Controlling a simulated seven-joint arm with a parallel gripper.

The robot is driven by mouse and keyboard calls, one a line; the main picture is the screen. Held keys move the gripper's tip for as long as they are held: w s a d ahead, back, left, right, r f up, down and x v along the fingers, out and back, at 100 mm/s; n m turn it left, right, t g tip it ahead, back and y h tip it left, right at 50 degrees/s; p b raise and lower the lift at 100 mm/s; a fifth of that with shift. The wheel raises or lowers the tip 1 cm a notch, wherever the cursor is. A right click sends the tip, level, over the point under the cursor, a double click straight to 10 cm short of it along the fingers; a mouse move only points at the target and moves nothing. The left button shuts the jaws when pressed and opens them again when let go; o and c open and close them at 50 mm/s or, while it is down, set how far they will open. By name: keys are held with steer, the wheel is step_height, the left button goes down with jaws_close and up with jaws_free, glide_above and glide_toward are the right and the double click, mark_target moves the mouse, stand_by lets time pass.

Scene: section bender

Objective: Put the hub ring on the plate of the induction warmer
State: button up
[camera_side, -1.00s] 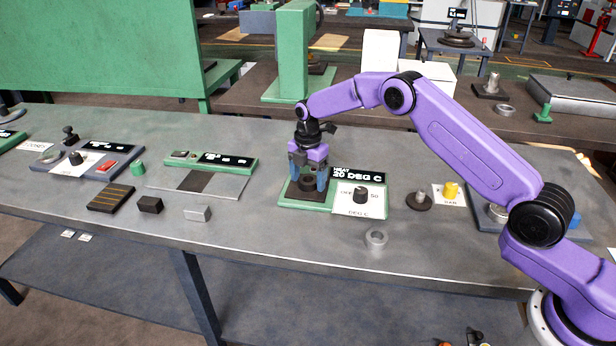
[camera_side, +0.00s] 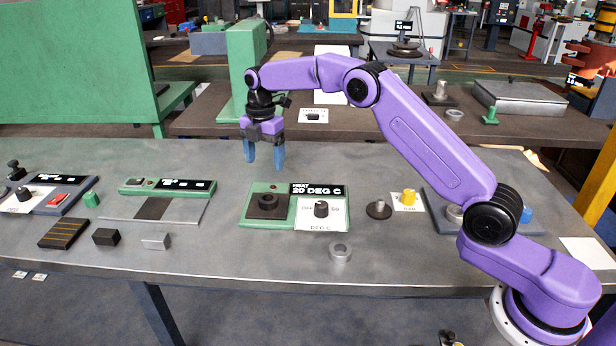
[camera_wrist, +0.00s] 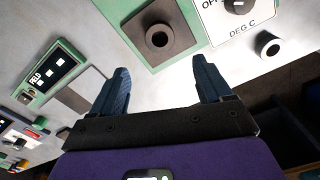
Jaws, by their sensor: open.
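The induction warmer (camera_side: 246,220) is a green unit with a display reading "HEAT 20 DEG C" and a dark square plate (camera_side: 283,211). A dark ring, which I take as the hub ring (camera_side: 267,199), lies flat on this plate. In the wrist view the ring (camera_wrist: 158,37) shows its round hole, with the plate (camera_wrist: 186,40) visible around it. My gripper (camera_side: 264,164) is open and empty, above and behind the warmer, clear of the ring. Its fingers (camera_wrist: 163,82) stand apart in the wrist view with nothing between them.
A grey metal ring (camera_side: 340,253) lies on the bench in front of the warmer's knob panel (camera_side: 321,222). A stepped post (camera_side: 379,208) stands to its right. A green gauge unit (camera_side: 150,186) and small blocks (camera_side: 106,237) lie to the left. The bench behind the warmer is mostly clear.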

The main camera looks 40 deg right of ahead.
steer(key=s+a+r+m, duration=0.2)
steer(key=s, duration=0.5)
steer(key=s+a+r+m, duration=0.1)
steer(key=s+a+r, duration=0.15)
steer(key=s, duration=0.45)
steer(key=s+a+r+m, duration=0.2)
steer(key=s+a, duration=0.1)
steer(key=s, duration=0.5)
steer(key=s+d+f+m, duration=0.1)
steer(key=s+d, duration=0.2)
steer(key=s, duration=0.5)
steer(key=s+d+f+m, duration=0.1)
steer(key=s+d, duration=0.3)
steer(key=s, duration=0.5)
steer(key=s+d+f+m, duration=0.1)
steer(key=s+d, duration=0.3)
steer(key=s, duration=0.5)
steer(key=shift+d+m, duration=0.2)
steer(key=shift+m, duration=0.7)
